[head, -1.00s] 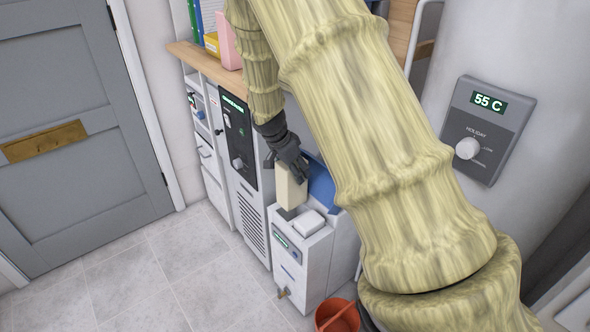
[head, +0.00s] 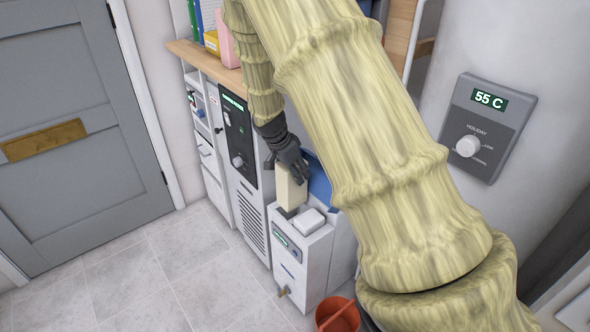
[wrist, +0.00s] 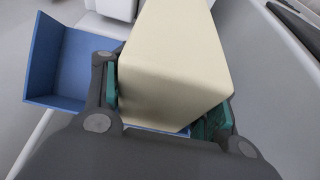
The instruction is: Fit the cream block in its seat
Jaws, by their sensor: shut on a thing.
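The cream block (head: 289,190) is a tall box held in my gripper (head: 287,163), above the top of the white machine (head: 318,248). In the wrist view the cream block (wrist: 170,60) fills the middle, between the green pads of my gripper (wrist: 165,105), which is shut on it. In the head view its lower end is at a dark opening (head: 287,212) in the machine's top; I cannot tell whether it is inside or just above it.
A white lid-like block (head: 311,220) sits on the machine beside the opening. A blue tray (head: 320,188) lies behind; it also shows in the wrist view (wrist: 75,65). A red bucket (head: 337,315) stands on the floor in front. The tiled floor at left is clear.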

